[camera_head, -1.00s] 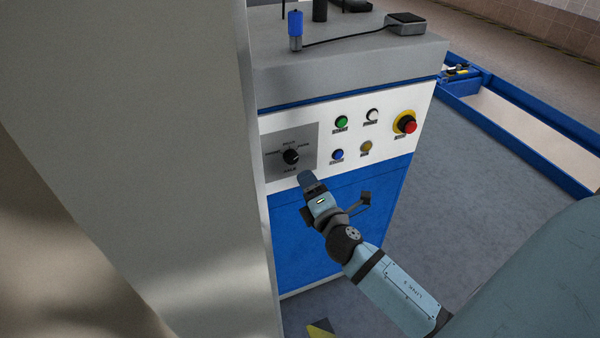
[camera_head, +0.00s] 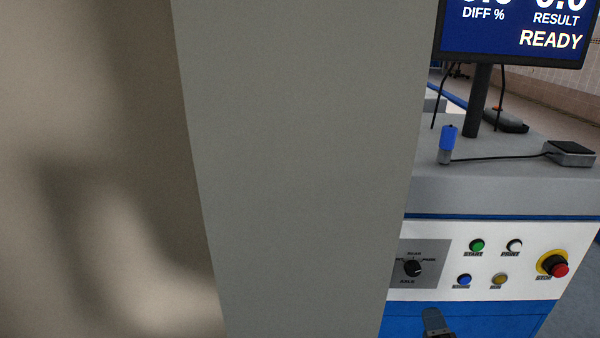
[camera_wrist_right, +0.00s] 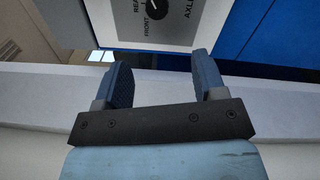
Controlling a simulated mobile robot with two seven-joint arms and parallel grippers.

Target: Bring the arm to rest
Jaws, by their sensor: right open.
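My right gripper (camera_wrist_right: 160,85) is open and empty in the right wrist view, its two blue-grey fingers apart. Past them is the grey selector plate (camera_wrist_right: 160,20) with the black rotary knob (camera_wrist_right: 153,8), and I see clear space between the fingers and the plate. In the head view only the tip of my right gripper (camera_head: 435,322) shows at the bottom edge, below the knob (camera_head: 412,269) on the console's front panel. My left gripper is not in view.
A wide grey pillar (camera_head: 300,170) fills the middle of the head view. The white panel has green, white, blue and yellow buttons and a red stop button (camera_head: 560,269). A monitor (camera_head: 515,30) reading READY stands on the console top (camera_head: 500,185).

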